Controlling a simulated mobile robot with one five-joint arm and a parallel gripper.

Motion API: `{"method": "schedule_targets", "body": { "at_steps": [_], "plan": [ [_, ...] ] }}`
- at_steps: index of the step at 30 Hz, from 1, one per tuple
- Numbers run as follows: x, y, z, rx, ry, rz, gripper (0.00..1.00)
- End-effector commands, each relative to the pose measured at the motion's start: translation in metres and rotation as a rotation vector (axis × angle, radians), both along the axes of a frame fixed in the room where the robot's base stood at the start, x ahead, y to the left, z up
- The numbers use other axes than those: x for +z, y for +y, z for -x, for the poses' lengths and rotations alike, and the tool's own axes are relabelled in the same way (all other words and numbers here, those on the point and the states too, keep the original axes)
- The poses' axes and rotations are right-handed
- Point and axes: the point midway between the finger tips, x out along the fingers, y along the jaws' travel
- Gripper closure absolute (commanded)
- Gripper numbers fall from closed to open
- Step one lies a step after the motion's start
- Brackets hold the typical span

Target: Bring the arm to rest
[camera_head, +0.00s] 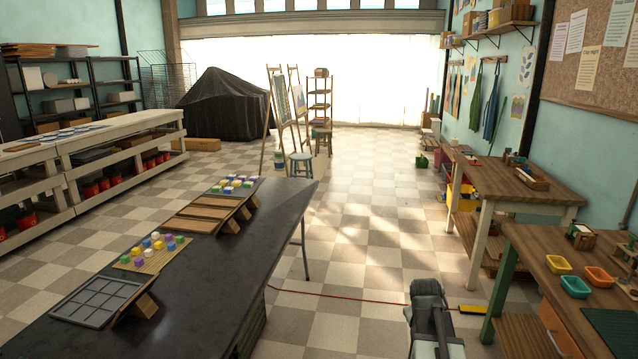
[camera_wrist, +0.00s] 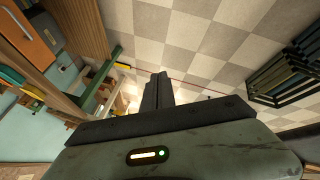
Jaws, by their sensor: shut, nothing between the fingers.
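My gripper (camera_wrist: 157,92) shows in the wrist view with its dark fingers together and nothing between them. It is over open checkered floor, clear of the furniture. In the head view my arm (camera_head: 432,318) stands folded at the bottom, in the gap between the dark table and the wooden workbenches. The fingers cannot be made out in that view.
The dark table (camera_head: 190,305) at left holds a grey grid tray (camera_head: 97,299) and soap blocks (camera_head: 152,246). Wooden benches (camera_head: 520,185) line the right, the nearer with a yellow bin (camera_head: 558,265) and an orange bin (camera_head: 598,277).

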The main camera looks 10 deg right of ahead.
Motion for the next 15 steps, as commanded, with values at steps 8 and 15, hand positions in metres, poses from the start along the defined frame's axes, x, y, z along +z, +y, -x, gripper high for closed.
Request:
{"method": "schedule_targets", "body": {
  "at_steps": [8, 15],
  "plan": [
    [0.015, 0.245, 0.004, 0.2, 0.146, -0.169, 1.0],
    [0.005, 0.321, 0.089, 0.066, 0.375, -0.337, 1.0]
  ]
}}
